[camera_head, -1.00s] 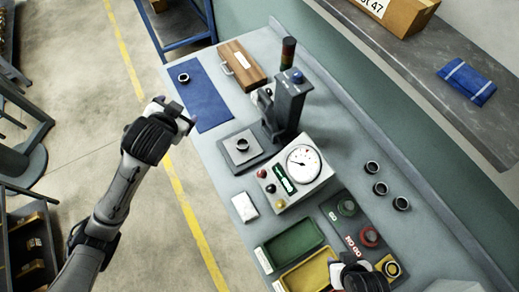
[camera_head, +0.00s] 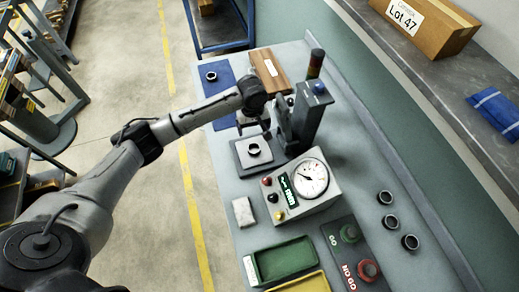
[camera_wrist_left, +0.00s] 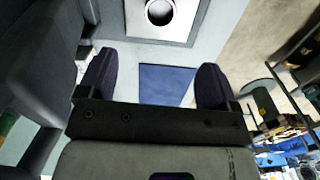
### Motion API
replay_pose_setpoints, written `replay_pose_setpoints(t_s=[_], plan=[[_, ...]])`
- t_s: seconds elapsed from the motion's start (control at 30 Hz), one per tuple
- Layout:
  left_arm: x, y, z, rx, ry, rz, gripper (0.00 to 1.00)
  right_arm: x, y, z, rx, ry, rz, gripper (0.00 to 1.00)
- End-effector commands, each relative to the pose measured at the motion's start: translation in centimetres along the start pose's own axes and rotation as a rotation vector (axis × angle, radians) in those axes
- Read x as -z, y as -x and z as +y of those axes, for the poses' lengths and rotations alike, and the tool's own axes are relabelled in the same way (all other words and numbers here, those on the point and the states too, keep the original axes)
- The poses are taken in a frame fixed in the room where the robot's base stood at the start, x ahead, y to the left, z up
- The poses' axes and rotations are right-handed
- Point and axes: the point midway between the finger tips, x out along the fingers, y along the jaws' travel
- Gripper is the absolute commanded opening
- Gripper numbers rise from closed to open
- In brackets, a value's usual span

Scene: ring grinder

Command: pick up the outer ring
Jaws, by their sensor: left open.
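A dark ring (camera_head: 253,149) lies on the pale square plate of the gauge fixture (camera_head: 240,167), and it also shows at the top edge of the left wrist view (camera_wrist_left: 160,12). Another dark ring (camera_head: 211,76) lies on the blue mat (camera_head: 222,122), and several more, such as this one (camera_head: 385,197), stand at the right. I cannot tell which is the outer ring. My left gripper (camera_head: 254,131) is over the bench just behind the plate, open and empty. In the left wrist view, its fingers (camera_wrist_left: 156,82) are apart with the blue mat (camera_wrist_left: 167,88) beyond them. My right gripper is not in view.
A dark gauge column (camera_head: 305,115) stands close to the right of my left gripper, with a wooden case (camera_head: 270,72) behind. A dial box (camera_head: 305,185), a white block (camera_head: 243,211), a green tray (camera_head: 285,262) and a GO/NO GO panel (camera_head: 352,250) are nearer.

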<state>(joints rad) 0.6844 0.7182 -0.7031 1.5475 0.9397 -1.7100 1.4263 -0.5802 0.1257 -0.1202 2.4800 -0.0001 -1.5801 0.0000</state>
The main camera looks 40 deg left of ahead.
Motion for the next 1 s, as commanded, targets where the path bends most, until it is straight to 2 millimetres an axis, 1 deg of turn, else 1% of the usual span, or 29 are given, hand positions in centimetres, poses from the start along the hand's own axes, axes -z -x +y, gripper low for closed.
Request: replay_pose_setpoints(t_s=[0.1, 0.17, 0.23, 0.6, 0.73, 0.93, 1.0], plan=[[0.0, 0.0, 0.0, 0.002, 0.099, 0.001, 0.85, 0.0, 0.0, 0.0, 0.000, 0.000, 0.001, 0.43], [0.0, -0.1, 0.0, 0.002, 0.129, 0.001, 0.85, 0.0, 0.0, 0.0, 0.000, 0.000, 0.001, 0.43], [-0.1, -0.7, 0.0, 0.003, 0.150, 0.000, 0.85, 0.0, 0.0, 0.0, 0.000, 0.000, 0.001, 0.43], [0.0, -6.6, -0.1, 0.003, 0.159, 0.002, 0.85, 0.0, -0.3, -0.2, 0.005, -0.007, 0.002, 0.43], [0.0, -7.9, 0.0, 0.001, 0.158, 0.002, 0.85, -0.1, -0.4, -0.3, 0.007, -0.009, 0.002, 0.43], [0.0, -8.7, 0.0, 0.001, 0.157, 0.003, 0.85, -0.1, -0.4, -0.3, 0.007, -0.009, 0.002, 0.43], [0.0, -9.3, -0.1, 0.002, 0.156, 0.002, 0.85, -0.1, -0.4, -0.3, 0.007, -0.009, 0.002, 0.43]])
